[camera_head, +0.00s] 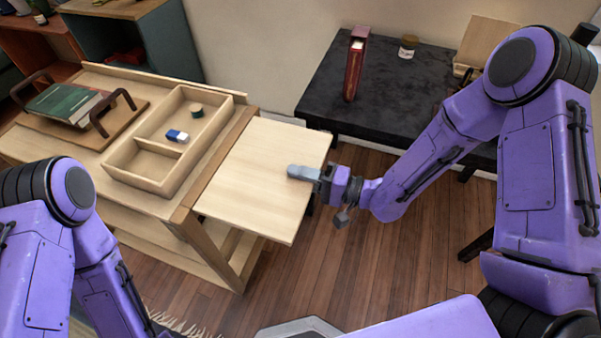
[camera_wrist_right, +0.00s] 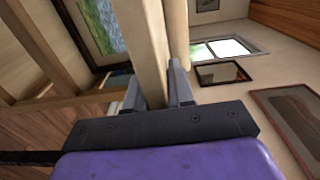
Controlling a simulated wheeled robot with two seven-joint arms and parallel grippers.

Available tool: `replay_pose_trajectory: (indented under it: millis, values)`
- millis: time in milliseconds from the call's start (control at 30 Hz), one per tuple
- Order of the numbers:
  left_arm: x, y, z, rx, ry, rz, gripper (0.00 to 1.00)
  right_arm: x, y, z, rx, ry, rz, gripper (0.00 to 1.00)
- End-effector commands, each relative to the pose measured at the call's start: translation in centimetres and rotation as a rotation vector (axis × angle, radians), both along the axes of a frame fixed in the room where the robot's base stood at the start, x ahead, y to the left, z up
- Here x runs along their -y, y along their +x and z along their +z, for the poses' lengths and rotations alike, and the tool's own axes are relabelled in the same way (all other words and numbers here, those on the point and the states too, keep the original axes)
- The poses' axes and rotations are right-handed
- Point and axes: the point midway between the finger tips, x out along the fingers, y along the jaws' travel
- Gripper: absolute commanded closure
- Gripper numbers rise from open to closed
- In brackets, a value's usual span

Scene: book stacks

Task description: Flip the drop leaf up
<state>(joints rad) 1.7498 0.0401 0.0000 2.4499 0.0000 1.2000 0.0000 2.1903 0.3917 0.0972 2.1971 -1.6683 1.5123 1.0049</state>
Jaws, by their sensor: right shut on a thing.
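The drop leaf (camera_head: 262,180) is a pale wood panel at the right end of the wooden trolley table (camera_head: 60,150). In the head view it stands out from the table's end and looks about level with the top. My right gripper (camera_head: 303,173) is at the leaf's right outer edge, shut on it. In the right wrist view, the leaf (camera_wrist_right: 148,45) runs between the two fingers of the gripper (camera_wrist_right: 160,90). My left arm shows at the lower left of the head view, but its gripper is out of view.
On the table stand a divided wooden tray (camera_head: 150,182) with a blue-and-white eraser (camera_head: 177,136) and a green round item (camera_head: 197,110), and a handled tray (camera_head: 120,125) with a green book (camera_head: 65,104). A black table (camera_head: 330,100) bears a red book (camera_head: 354,70) and a jar (camera_head: 408,46).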

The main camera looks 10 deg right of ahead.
Motion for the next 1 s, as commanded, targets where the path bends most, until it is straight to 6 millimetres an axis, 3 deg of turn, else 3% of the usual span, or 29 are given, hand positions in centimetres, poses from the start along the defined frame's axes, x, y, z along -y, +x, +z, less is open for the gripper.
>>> replay_pose_trajectory:
  millis: [133, 167, 200, 567, 1000]
  values:
    - [0.0, 0.0, 0.1, 0.000, 0.000, 0.000, 0.57, -0.1, 0.2, 0.4, 0.008, 0.004, 0.000, 1.00]
    - [0.0, 0.0, 0.1, 0.000, 0.000, 0.000, 0.57, -0.1, 0.2, 0.4, 0.008, 0.005, -0.001, 0.71]
    - [0.0, 0.0, 0.1, 0.000, 0.000, 0.000, 0.57, -0.1, 0.2, 0.4, 0.008, 0.005, -0.001, 0.58]
    - [0.0, 0.0, 0.0, 0.000, 0.000, 0.000, 0.57, 0.6, -0.1, 0.3, 0.006, 0.003, -0.004, 0.57]
    - [0.0, 0.0, 0.0, 0.000, 0.000, 0.000, 0.57, 8.0, -5.2, 0.5, 0.008, 0.004, -0.003, 0.57]
